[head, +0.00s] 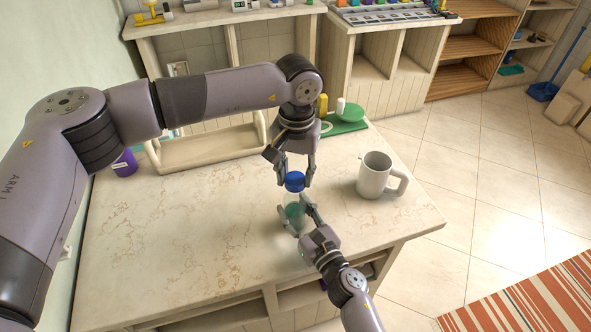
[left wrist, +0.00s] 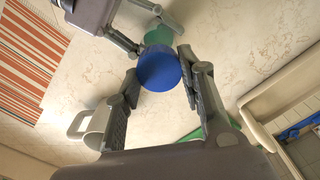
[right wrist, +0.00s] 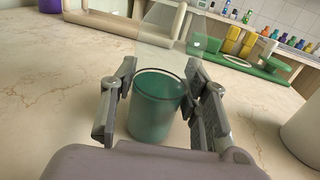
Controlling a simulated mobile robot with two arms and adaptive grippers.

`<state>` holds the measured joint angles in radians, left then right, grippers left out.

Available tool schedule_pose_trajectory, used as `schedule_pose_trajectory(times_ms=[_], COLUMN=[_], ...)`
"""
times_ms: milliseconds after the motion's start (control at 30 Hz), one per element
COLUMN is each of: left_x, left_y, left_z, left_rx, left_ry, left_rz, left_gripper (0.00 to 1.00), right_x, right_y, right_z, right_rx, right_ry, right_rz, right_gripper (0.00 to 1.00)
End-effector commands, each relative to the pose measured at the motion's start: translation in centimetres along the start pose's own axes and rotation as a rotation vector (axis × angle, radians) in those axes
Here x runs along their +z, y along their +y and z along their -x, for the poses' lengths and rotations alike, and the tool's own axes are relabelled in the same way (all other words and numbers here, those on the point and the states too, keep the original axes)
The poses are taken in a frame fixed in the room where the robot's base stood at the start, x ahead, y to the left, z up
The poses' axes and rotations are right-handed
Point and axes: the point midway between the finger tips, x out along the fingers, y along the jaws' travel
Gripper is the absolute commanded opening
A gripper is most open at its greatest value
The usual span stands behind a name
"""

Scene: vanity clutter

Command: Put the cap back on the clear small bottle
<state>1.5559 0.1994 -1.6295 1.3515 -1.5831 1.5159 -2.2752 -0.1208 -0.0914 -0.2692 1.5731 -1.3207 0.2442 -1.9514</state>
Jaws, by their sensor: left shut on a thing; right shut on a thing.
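The blue cap (head: 294,181) is between the fingertips of my left gripper (head: 295,182), which is shut on it from above. It also shows in the left wrist view (left wrist: 159,68). The clear small bottle (head: 292,212), with green in its lower part, stands upright under the cap. My right gripper (head: 294,206) is shut on it from the front. The bottle's green part fills the space between the fingers in the right wrist view (right wrist: 155,105). The cap is roughly above the bottle's top; I cannot tell whether they touch.
A white mug (head: 373,177) stands to the right on the marble counter (head: 165,235). A green tray (head: 345,119) with yellow and white items lies behind. A wooden stand (head: 210,152) and purple cup (head: 125,163) are at back left. The counter's left half is clear.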

Motion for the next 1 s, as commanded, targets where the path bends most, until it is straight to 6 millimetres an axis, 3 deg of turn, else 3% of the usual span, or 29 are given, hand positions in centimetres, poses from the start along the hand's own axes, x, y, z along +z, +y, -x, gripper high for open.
schedule_pose_trajectory(times_ms=[200,1000], left_x=[0.0,0.0], left_y=[0.0,0.0], left_z=[-1.2,-1.7], left_rx=[-0.001,-0.001], left_ry=[0.0,-0.001], left_rz=[0.0,0.001], left_gripper=[0.27,0.27], right_x=[-0.1,-0.1], right_y=[0.0,0.0], right_z=[0.0,0.0], right_rx=[0.0,0.0], right_ry=[0.001,0.001], right_rz=[0.0,0.0], right_gripper=[0.0,0.0])
